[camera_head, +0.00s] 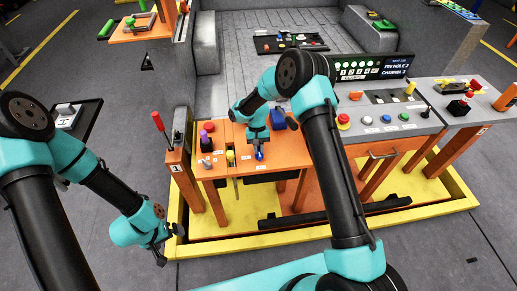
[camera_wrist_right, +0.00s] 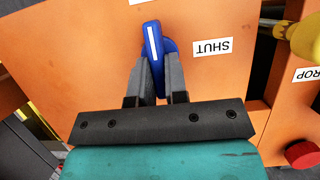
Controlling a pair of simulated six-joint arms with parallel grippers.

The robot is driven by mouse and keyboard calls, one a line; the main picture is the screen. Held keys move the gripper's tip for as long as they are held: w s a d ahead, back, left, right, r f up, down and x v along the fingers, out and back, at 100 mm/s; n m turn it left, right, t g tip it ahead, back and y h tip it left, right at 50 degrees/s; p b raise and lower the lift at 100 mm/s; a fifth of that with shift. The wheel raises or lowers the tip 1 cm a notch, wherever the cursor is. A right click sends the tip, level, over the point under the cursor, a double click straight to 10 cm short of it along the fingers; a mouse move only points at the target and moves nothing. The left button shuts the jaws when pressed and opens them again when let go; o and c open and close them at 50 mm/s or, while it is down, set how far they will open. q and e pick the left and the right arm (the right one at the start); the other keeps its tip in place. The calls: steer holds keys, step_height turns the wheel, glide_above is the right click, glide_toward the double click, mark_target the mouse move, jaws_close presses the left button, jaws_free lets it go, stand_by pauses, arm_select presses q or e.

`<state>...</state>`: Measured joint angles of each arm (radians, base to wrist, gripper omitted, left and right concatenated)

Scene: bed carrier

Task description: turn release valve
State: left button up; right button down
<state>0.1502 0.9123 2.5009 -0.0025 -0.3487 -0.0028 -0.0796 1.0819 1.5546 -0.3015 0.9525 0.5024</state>
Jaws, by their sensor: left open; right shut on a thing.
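The release valve is a blue lever (camera_wrist_right: 152,45) with a white stripe on an orange panel. In the right wrist view its white-striped end points away from my gripper, tilted slightly left, beside a label reading SHUT (camera_wrist_right: 212,47). My right gripper (camera_wrist_right: 160,85) has its two dark fingers closed on the blue handle. In the head view the blue lever (camera_head: 259,153) shows at the tip of my right gripper (camera_head: 258,142), over the orange table. My left gripper (camera_head: 168,243) hangs low at the left, away from the valve, open and empty.
The orange table (camera_head: 210,172) also carries a purple-topped knob (camera_head: 206,142) and a yellow knob (camera_head: 230,156). A red-handled lever (camera_head: 160,125) stands left of it. A grey console (camera_head: 385,120) with buttons is at the right. A yellow frame (camera_head: 230,246) surrounds the base.

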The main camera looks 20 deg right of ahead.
steer(key=shift+n, duration=0.4)
steer(key=n, duration=0.1)
steer(key=n+h, duration=0.1)
steer(key=n, duration=0.1)
steer(key=shift+a+h, duration=0.25)
steer(key=shift+h, duration=0.05)
steer(key=n, duration=0.2)
steer(key=n+h, duration=0.1)
steer(key=n, duration=0.1)
steer(key=n+t, duration=0.1)
steer(key=shift+s+a+n+h, duration=0.2)
steer(key=shift+a+n+h, duration=0.1)
steer(key=shift+n+h, duration=0.1)
steer(key=n, duration=0.2)
steer(key=n+t+h, duration=0.1)
steer(key=n, duration=0.1)
steer(key=shift+s+a+n, duration=0.15)
steer(key=shift+s+n, duration=0.05)
steer(key=shift+n, duration=0.1)
steer(key=shift+s+a+n+t+h, duration=0.15)
steer(key=shift+n+t, duration=0.3)
steer(key=shift+n, duration=0.5)
steer(key=shift+s+d+n+t+h, duration=0.15)
steer(key=shift+n+t, duration=0.3)
steer(key=shift+n, duration=0.5)
steer(key=shift+w+a, duration=0.1)
steer(key=c, duration=1.1)
jaws_free()
steer(key=shift+c, duration=0.2)
